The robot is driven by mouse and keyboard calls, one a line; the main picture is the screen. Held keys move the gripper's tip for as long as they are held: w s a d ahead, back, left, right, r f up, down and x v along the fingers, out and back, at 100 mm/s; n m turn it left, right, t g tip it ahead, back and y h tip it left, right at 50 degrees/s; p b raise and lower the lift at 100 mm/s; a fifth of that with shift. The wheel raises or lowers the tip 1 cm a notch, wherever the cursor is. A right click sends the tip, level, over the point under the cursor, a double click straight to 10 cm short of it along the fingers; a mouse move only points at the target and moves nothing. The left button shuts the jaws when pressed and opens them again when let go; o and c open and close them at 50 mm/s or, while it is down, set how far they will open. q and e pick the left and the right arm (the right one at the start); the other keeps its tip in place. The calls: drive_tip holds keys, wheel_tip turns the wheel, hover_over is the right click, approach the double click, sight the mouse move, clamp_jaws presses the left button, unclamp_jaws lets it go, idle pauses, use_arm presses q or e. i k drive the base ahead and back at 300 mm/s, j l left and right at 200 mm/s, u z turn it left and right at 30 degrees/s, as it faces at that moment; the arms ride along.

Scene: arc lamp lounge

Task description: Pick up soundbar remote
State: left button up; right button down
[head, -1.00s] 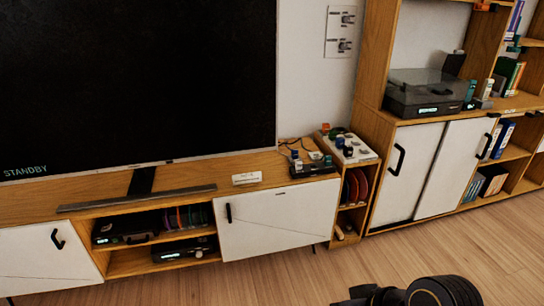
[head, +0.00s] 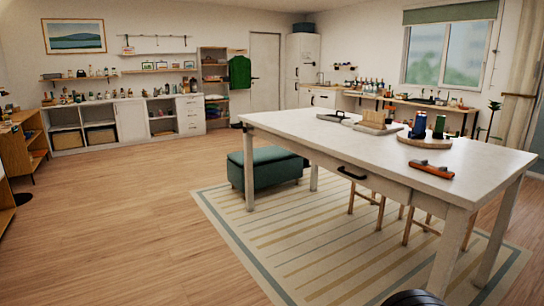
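I cannot make out a soundbar remote in the head view. The white table (head: 300,128) at the right carries a long orange and dark object (head: 432,169) near its front edge, which I cannot identify. Neither gripper shows; only a dark rounded piece of my own body is at the bottom edge.
A green ottoman (head: 265,167) stands by the table on a striped rug (head: 270,235). Stools are tucked under the table. A low white cabinet (head: 131,112) lines the far wall. The wooden floor (head: 120,220) at left and centre is clear.

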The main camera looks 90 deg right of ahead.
sight(448, 175)
drive_tip(key=z, duration=3.9)
